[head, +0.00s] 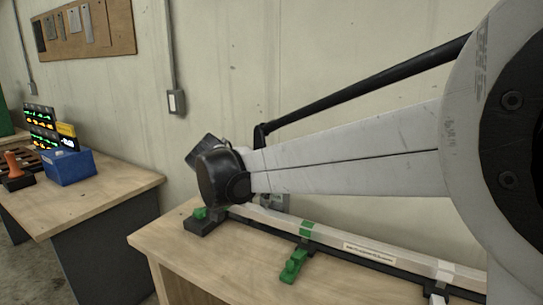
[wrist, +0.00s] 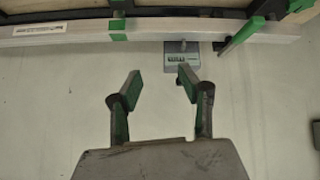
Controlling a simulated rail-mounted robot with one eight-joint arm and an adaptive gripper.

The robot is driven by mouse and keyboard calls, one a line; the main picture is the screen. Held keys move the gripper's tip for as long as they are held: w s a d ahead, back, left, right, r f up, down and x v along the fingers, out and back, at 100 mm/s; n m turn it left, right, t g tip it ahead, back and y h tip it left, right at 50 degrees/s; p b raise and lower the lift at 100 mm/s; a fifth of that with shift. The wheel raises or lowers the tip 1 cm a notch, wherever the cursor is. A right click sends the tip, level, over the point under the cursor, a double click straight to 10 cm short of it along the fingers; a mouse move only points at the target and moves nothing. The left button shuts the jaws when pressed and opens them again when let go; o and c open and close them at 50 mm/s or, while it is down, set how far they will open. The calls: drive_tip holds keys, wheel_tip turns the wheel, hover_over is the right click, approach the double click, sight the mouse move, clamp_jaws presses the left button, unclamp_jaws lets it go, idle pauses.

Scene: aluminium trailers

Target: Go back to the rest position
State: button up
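My gripper (wrist: 160,82) shows in the wrist view with its two green-padded fingers spread apart and nothing between them. In the head view my arm reaches from the right to above the near bench, and the gripper itself is hidden or cannot be made out there. A long aluminium bar (head: 335,239) lies in a dark fixture along the back of the bench. In the wrist view the bar (wrist: 75,38) crosses the top of the picture, apart from the fingertips.
A green clamp (head: 293,267) stands at the bar's front on the bench (head: 225,255). A grey box (wrist: 182,58) shows beyond the fingertips. On the left bench (head: 110,185) are a blue bin (head: 70,168) and an orange-handled tool (head: 13,165). The pale wall (head: 225,60) is close behind.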

drive_tip(key=s+d+r+n+g+y, duration=0.1)
drive_tip(key=s+d+n+y, duration=0.1)
drive_tip(key=s+d, duration=1.35)
drive_tip(key=s+d+f+n+y, duration=0.1)
drive_tip(key=s+d+f, duration=0.2)
drive_tip(key=s, duration=0.5)
drive_tip(key=s+d+f+n+y, duration=0.1)
drive_tip(key=s+d+f, duration=0.2)
drive_tip(key=s+d, duration=0.3)
drive_tip(key=shift+s+d+f+t, duration=0.15)
drive_tip(key=shift+s+f+t, duration=0.15)
drive_tip(key=shift+s, duration=0.95)
